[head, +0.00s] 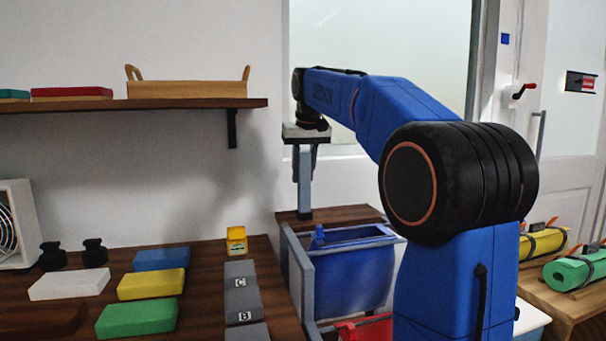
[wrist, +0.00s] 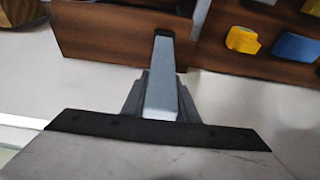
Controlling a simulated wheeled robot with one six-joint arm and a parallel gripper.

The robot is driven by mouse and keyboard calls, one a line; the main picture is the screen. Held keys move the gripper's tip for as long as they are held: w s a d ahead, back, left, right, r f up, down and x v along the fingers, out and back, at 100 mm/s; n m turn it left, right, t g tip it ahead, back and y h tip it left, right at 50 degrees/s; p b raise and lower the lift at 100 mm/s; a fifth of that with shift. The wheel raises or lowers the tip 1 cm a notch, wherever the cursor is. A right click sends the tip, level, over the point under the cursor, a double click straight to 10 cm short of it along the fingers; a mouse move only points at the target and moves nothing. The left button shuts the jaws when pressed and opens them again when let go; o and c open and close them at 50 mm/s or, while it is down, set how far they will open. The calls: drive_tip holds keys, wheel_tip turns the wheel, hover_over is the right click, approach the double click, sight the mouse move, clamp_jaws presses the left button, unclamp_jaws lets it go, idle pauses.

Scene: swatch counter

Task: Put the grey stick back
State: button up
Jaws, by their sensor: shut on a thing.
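The grey stick (head: 305,195) hangs upright, long and square-sided, in my gripper (head: 304,165). In the wrist view the grey stick (wrist: 162,80) runs away from the camera between the two fingers of my gripper (wrist: 160,95), which are shut on it. Its far end, with a dark patch, overlaps a small brown wooden surface (head: 345,214) beside the window. I cannot tell whether the tip touches that wood or stays just above it.
The brown counter (head: 205,290) holds grey blocks marked C (head: 240,272) and B (head: 242,304), a yellow item (head: 236,240), and blue (head: 161,259), yellow (head: 151,284), green (head: 137,317) and white (head: 69,284) slabs. A blue bin (head: 350,275) in a grey frame stands below the small wooden surface.

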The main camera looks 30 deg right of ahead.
drive_tip(key=shift+f, duration=0.15)
drive_tip(key=o, duration=0.9)
drive_tip(key=v, duration=1.2)
drive_tip(key=shift+s, duration=0.1)
